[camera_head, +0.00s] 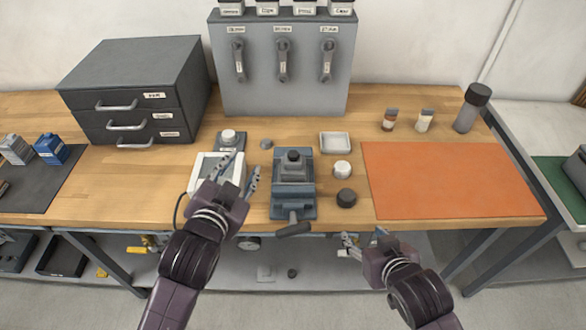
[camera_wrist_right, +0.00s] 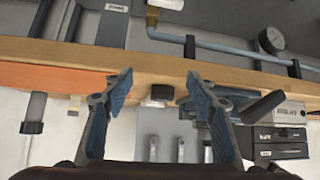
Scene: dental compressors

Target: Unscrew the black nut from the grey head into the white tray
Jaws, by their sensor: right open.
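The black nut (camera_head: 293,155) sits on top of the grey head (camera_head: 293,166), which is held in the blue-grey vise (camera_head: 293,205) near the front of the bench. The empty white tray (camera_head: 335,149) lies behind and to the right of the vise. My left gripper (camera_head: 239,171) is open and empty, left of the vise and above the white device (camera_head: 203,170). My right gripper (camera_head: 360,245) is open and empty in front of the bench edge, right of the vise. In the right wrist view its spread fingers (camera_wrist_right: 160,88) frame the bench edge; the vise handle (camera_wrist_right: 264,106) shows at right.
A white round piece (camera_head: 342,169) and a black round piece (camera_head: 346,197) stand right of the vise. An orange mat (camera_head: 445,180) lies clear further right. A grey drawer cabinet (camera_head: 135,90) and a grey panel (camera_head: 282,85) with several handles stand behind.

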